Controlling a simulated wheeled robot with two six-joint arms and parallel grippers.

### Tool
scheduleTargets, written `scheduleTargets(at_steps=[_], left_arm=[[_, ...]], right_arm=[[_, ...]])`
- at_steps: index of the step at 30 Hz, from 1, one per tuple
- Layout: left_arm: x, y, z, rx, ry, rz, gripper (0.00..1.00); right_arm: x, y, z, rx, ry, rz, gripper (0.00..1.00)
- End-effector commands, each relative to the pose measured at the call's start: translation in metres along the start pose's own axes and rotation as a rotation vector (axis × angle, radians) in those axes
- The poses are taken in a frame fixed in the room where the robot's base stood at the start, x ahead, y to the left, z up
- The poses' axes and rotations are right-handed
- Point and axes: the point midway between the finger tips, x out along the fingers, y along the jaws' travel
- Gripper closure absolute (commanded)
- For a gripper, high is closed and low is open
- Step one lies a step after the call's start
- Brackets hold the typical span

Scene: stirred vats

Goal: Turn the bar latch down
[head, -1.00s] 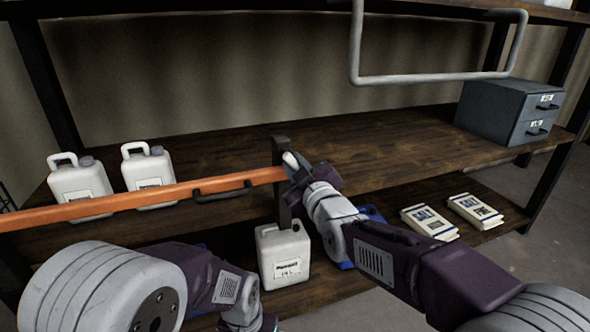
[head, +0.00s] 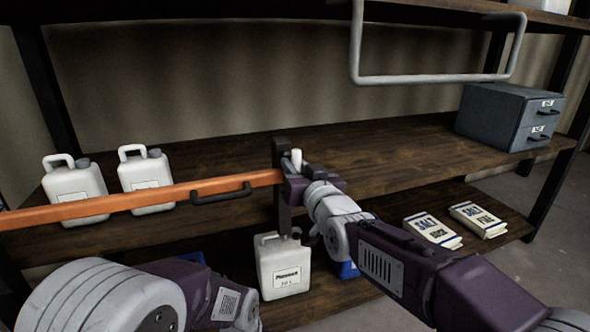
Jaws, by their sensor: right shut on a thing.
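The orange bar (head: 140,199) with a black handle (head: 221,191) runs across the front of the shelf to a dark post (head: 281,150). The bar latch shows as a short pale lever (head: 296,157) at the bar's right end by the post, its tip standing about upright above my jaws. My right gripper (head: 301,183) is shut on the latch; its jaws hide the lower part. My left arm is at the lower left, and its gripper is out of the picture.
Two white jugs (head: 75,190) (head: 146,176) stand behind the bar. Another white jug (head: 284,268) stands below the post. A grey drawer box (head: 490,118) and salt packs (head: 433,230) are at right. A grey metal rail (head: 430,79) hangs above. The middle shelf is mostly clear.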

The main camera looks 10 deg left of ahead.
Motion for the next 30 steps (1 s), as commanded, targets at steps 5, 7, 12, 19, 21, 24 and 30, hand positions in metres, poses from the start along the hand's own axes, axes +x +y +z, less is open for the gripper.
scheduleTargets(at_steps=[5, 7, 12, 19, 21, 24, 30], left_arm=[[0.0025, 0.0, 0.0002, 0.0, 0.0, 0.0, 0.01], [0.0027, 0.0, 0.0003, 0.0, 0.0, 0.0, 0.01], [0.0028, -0.0001, 0.0003, 0.0, 0.0, 0.0, 0.01], [0.0027, 0.0, 0.0003, 0.0, 0.0, 0.0, 0.01], [0.0027, -0.0001, 0.0003, 0.0, 0.0, 0.0, 0.01], [0.0027, 0.0, 0.0003, 0.0, 0.0, 0.0, 0.01], [0.0027, 0.0, 0.0003, 0.0, 0.0, 0.0, 0.01]], right_arm=[[-0.0001, 0.0001, 0.0002, 0.047, 0.001, 0.0, 1.0], [-0.0001, 0.0001, -0.0001, 0.056, 0.001, 0.0, 1.0], [-0.0001, 0.0, -0.0007, 0.066, 0.002, 0.0, 1.0], [-0.0001, -0.0001, -0.0011, 0.065, 0.003, 0.0, 1.0], [-0.0001, -0.0001, -0.0013, 0.065, 0.003, 0.0, 0.73], [-0.0001, -0.0001, -0.0012, 0.064, 0.003, 0.0, 0.6], [0.0, 0.0, -0.001, 0.062, 0.002, 0.0, 0.6]])
